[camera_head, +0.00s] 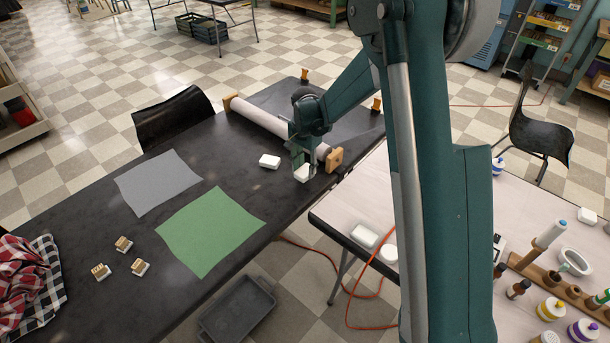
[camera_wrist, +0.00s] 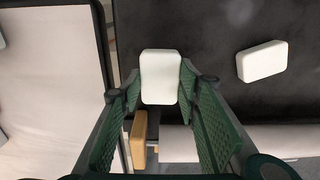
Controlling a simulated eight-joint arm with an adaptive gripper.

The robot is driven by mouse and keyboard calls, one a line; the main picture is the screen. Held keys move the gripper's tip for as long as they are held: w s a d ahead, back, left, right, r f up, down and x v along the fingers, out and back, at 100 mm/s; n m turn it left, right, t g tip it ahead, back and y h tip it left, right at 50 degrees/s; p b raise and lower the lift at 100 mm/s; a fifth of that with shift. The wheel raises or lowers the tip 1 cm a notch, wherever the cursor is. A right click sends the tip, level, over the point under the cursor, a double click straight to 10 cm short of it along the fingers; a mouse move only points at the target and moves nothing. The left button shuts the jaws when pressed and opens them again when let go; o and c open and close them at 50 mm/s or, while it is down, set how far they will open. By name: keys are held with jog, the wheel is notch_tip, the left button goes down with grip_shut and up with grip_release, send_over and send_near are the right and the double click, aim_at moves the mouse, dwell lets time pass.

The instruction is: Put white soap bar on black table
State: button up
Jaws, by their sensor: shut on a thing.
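My gripper (camera_head: 304,160) is shut on a white soap bar (camera_head: 302,174); in the wrist view the bar (camera_wrist: 160,74) sits between the green fingertips (camera_wrist: 160,88). The bar appears over the black table (camera_head: 110,223), near its right end and close to the edge facing the white table. I cannot tell whether the bar touches the surface. A second white soap bar (camera_head: 269,161) lies on the black table just left of my gripper; it also shows at the right in the wrist view (camera_wrist: 261,61).
A paper roll on wooden holders (camera_head: 262,119) lies close behind my gripper. Grey (camera_head: 158,184) and green sheets (camera_head: 210,230) lie further left. The white table (camera_head: 345,208), across a gap, bears white soap (camera_head: 364,235) and bottles. Wooden brushes (camera_head: 101,271) lie front left.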

aim_at(305, 170)
jog(key=shift+f+b, duration=0.35)
jog(key=shift+f, duration=1.45)
jog(key=shift+f, duration=0.15)
jog(key=o, duration=0.9)
notch_tip(305, 170, up, 12)
jog(key=shift+r+p, duration=0.15)
jog(key=shift+p, duration=0.95)
jog(key=shift+r, duration=0.1)
